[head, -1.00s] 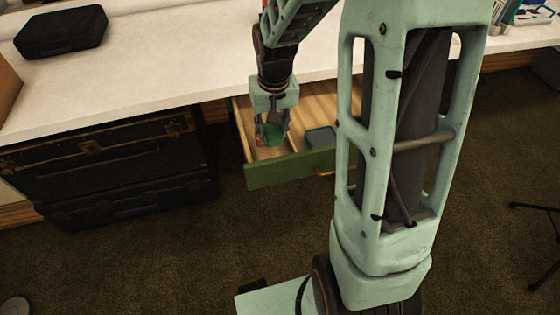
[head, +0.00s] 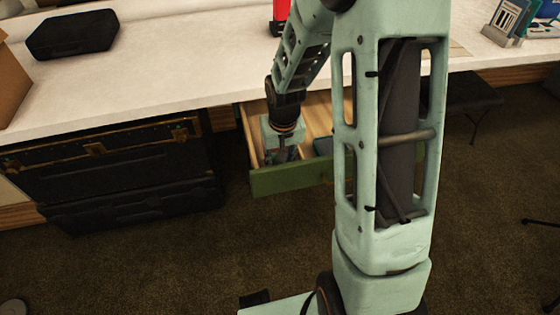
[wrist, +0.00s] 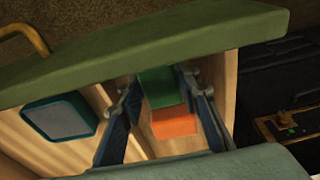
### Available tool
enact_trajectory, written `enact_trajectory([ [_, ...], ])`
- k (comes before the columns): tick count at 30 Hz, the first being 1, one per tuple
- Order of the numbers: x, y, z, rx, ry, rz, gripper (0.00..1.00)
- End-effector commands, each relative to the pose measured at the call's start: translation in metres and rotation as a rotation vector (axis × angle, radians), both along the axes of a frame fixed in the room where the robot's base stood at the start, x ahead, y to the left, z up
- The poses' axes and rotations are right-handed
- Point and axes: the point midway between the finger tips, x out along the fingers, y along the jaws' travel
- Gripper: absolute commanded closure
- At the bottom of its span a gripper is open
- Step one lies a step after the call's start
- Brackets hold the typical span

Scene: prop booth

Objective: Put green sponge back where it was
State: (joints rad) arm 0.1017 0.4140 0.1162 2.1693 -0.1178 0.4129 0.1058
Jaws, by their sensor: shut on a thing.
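The green sponge (wrist: 160,88) shows in the wrist view between my fingertips, near the drawer's green front. My gripper (wrist: 160,82) is shut on it, down inside the open drawer (head: 300,180). An orange block (wrist: 174,123) shows right beside the green sponge, between the fingers; I cannot tell whether they touch. In the head view my gripper (head: 281,156) is low in the left part of the drawer, and the sponge is hidden there. Whether the sponge rests on the drawer floor cannot be told.
A blue-rimmed grey box (wrist: 62,118) lies in the drawer beside my gripper. A brass handle (wrist: 22,38) sits on the drawer front. Black cases (head: 110,170) stand left of the drawer. The white counter (head: 180,65) overhangs the drawer's back and carries a black case (head: 72,34).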

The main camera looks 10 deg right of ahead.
Motion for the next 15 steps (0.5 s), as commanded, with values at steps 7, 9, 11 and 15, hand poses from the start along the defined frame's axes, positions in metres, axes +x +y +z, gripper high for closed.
enact_trajectory([
  [7,-0.0001,0.0000,-0.0029,0.000,0.000,0.000,0.54],
  [9,-0.0001,0.0000,-0.0029,0.000,0.000,0.000,0.52],
  [11,-0.0002,0.0000,-0.0030,0.000,0.000,0.000,0.52],
  [15,-0.0001,0.0001,-0.0026,0.000,0.000,0.000,0.52],
])
